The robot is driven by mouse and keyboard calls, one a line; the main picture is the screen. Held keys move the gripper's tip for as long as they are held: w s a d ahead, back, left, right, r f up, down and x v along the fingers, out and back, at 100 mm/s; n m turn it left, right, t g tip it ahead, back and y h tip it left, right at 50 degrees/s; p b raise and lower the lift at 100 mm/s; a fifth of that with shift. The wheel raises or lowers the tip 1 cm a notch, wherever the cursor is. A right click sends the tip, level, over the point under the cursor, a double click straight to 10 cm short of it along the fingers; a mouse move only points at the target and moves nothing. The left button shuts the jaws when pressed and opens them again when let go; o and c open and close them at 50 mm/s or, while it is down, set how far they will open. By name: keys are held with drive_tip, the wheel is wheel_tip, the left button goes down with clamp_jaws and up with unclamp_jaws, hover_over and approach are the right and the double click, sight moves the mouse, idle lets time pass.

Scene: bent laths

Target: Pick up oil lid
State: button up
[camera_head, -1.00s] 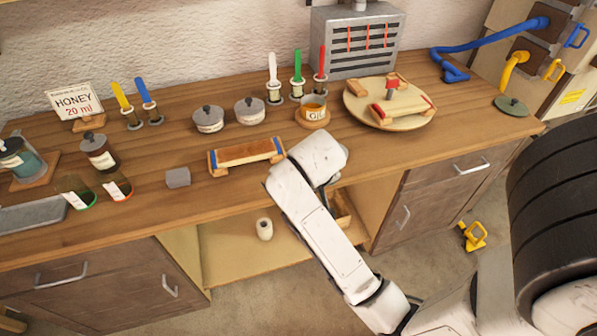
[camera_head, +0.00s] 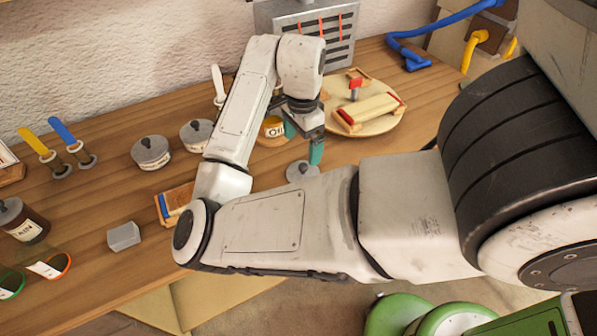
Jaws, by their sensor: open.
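A round grey lid with a knob (camera_head: 302,171), which I take for the oil lid, lies on the bench near its front edge, partly hidden by my forearm. The oil jar (camera_head: 273,128), with an amber top and an "OIL" label, stands uncovered behind it, partly hidden by my arm. My gripper (camera_head: 303,144) points down with its teal fingers apart and nothing between them. In the picture it is just above the lid; the exact height is hard to tell.
A round board (camera_head: 372,118) with a red-ended wooden block lies right of my gripper. Two lidded grey pots (camera_head: 151,155) (camera_head: 196,136) stand to the left. A blue-ended wooden block (camera_head: 176,203) is partly behind my arm. A small grey block (camera_head: 123,236) lies at the front left.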

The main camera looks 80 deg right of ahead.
sight(302, 166)
wheel_tip(302, 166, down, 10)
drive_tip(key=shift+r+b, duration=0.1)
drive_tip(key=shift+b, duration=0.6)
drive_tip(key=shift+c, duration=0.5)
drive_tip(key=c, duration=0.6)
drive_tip(key=shift+o, duration=0.2)
drive_tip(key=shift+r, duration=0.1)
